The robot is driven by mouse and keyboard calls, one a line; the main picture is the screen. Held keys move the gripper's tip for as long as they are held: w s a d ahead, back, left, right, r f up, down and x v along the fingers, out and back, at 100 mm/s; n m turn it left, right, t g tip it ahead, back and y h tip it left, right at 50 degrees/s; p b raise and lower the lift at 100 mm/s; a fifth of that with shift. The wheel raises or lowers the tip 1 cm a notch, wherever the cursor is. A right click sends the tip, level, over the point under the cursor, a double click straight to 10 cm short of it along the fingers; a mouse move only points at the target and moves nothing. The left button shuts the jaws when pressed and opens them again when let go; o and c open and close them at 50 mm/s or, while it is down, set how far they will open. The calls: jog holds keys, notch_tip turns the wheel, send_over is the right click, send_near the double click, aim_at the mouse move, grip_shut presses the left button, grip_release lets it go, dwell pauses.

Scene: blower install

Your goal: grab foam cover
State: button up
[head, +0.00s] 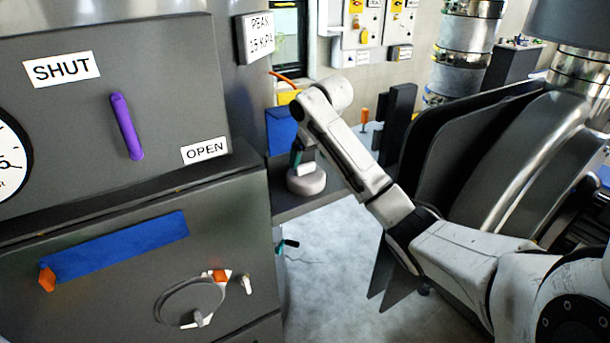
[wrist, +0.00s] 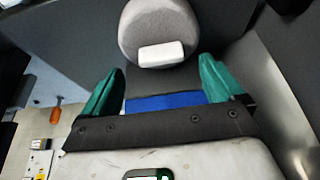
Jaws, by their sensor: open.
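The likely foam cover is a grey rounded piece (head: 307,184) with a small white block on it, on the dark ledge in the middle of the head view. In the wrist view the grey piece (wrist: 150,20) is at the top centre, and its white block (wrist: 161,54) shows at its lower edge. My gripper (wrist: 162,66) is open, with one green finger on either side and the white block near the line between the fingertips. No grip on it shows. In the head view, my gripper (head: 297,157) is close above the piece, mostly hidden by my arm.
A dark grey cabinet (head: 100,180) with a purple handle (head: 127,127) fills the left. A blue box (head: 283,131) stands behind the ledge. An orange-handled tool (head: 365,118) and black upright block (head: 397,118) stand to the right. Large dark curved housing (head: 480,160) is at right.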

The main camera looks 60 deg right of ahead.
aim_at(306, 165)
jog(key=x, duration=0.4)
jog(key=shift+w, duration=0.1)
jog(key=shift+c, duration=0.2)
jog(key=c, duration=1)
jog(key=shift+c, duration=0.5)
jog(key=shift+r, duration=0.1)
